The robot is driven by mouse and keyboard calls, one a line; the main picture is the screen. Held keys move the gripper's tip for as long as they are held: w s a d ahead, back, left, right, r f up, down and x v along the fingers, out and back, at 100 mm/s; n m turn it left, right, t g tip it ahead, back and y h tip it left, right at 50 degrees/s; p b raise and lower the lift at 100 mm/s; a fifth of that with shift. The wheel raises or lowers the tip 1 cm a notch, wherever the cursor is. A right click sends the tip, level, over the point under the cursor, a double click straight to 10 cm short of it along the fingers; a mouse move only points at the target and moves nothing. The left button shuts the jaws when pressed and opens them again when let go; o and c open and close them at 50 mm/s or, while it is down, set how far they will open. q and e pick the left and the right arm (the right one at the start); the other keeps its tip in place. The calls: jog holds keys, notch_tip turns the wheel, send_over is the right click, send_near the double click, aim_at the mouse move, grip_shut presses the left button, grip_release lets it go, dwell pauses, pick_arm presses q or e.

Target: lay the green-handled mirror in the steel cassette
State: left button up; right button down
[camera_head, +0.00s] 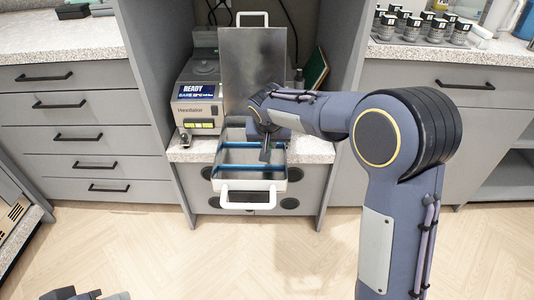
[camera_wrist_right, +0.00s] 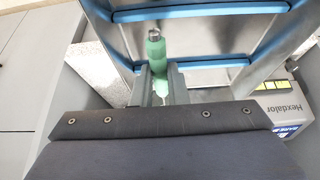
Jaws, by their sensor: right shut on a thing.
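The steel cassette (camera_head: 222,158) stands open on the counter in the middle bay, its shiny lid (camera_head: 252,65) upright behind it. Blue rails (camera_head: 248,168) cross its inside, and a white handle sticks out at the front. My right gripper (camera_head: 265,154) points down over the cassette. In the right wrist view its fingers (camera_wrist_right: 161,85) are shut on the green handle of the mirror (camera_wrist_right: 156,52). The handle overlaps the cassette and its blue rails (camera_wrist_right: 200,62) there. The mirror's head is hidden. Only a bit of my left gripper (camera_head: 85,294) shows at the bottom left.
A grey machine (camera_head: 199,105) with a READY screen stands just left of the cassette. A dark green upright item (camera_head: 316,70) is at the right bay wall. Black-labelled jars (camera_head: 411,28) stand on the right counter. The left counter (camera_head: 60,38) is mostly bare.

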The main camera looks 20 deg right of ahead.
jog(key=shift+w+a+f, duration=0.1)
jog(key=shift+w+f, duration=0.1)
jog(key=shift+f, duration=0.15)
jog(key=shift+w+f+b, duration=0.15)
jog(key=shift+f+b, duration=0.45)
jog(key=shift+f, duration=1.05)
jog(key=shift+f, duration=0.15)
jog(key=c, duration=1.4)
grip_release()
jog(key=shift+c, duration=0.2)
